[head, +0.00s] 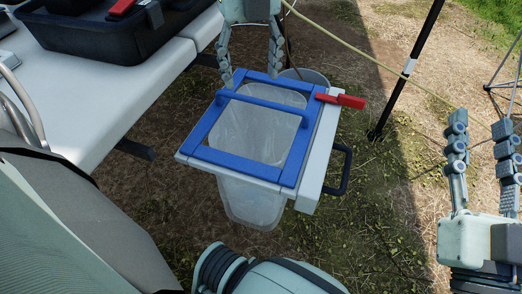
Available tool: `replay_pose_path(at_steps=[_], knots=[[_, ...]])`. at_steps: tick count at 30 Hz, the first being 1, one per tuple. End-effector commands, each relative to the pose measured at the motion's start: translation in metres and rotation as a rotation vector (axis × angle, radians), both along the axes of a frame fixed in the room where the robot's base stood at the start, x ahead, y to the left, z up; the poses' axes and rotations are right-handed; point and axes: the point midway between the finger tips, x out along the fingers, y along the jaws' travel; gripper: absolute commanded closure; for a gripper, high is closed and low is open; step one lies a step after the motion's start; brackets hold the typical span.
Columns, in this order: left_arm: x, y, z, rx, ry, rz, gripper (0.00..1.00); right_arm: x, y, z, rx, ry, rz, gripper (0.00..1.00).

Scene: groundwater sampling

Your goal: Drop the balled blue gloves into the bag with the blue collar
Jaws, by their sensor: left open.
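The bag (250,205) is translucent and hangs open from a square blue collar (202,128) in the middle of the head view. A blue bar crosses over the collar's far part. My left gripper (251,78) is at the top centre, its two fingers pointing down at the collar's far edge. Its fingers are apart with nothing seen between them. My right gripper (481,206) is at the right, well away from the bag, fingers pointing up, apart and empty. I cannot make out the balled blue gloves anywhere, and the bag's bottom is not clear.
A red clamp (341,100) sits at the collar's right corner, above a black handle (346,172). A white table (75,95) with a black case (110,38) is at left. A bucket (310,76) stands behind the collar. A dark pole (408,72), yellow line and tripod are at right.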

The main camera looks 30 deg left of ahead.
Motion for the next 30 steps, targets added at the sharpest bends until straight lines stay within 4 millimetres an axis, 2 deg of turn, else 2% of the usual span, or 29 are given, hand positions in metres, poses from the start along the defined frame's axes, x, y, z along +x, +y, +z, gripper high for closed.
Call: replay_pose_path(at_steps=[5, 18, 24, 30], knots=[[0.001, 0.0, 0.014, 0.001, -0.005, 0.001, 0.39, 0.0, 0.0, 0.0, 0.0, -0.001, -0.001, 0.6], [0.001, 0.0, 0.1, 0.001, -0.005, 0.002, 0.39, 0.0, 0.0, 0.0, 0.0, 0.0, 0.0, 0.6], [0.0, 0.0, 0.118, 0.001, -0.001, 0.0, 0.39, 0.0, 0.0, 0.0, 0.0, 0.0, 0.0, 0.6], [0.0, 0.0, 0.12, 0.001, 0.001, 0.0, 0.39, 0.0, 0.0, 0.0, 0.0, 0.0, 0.0, 0.6]])
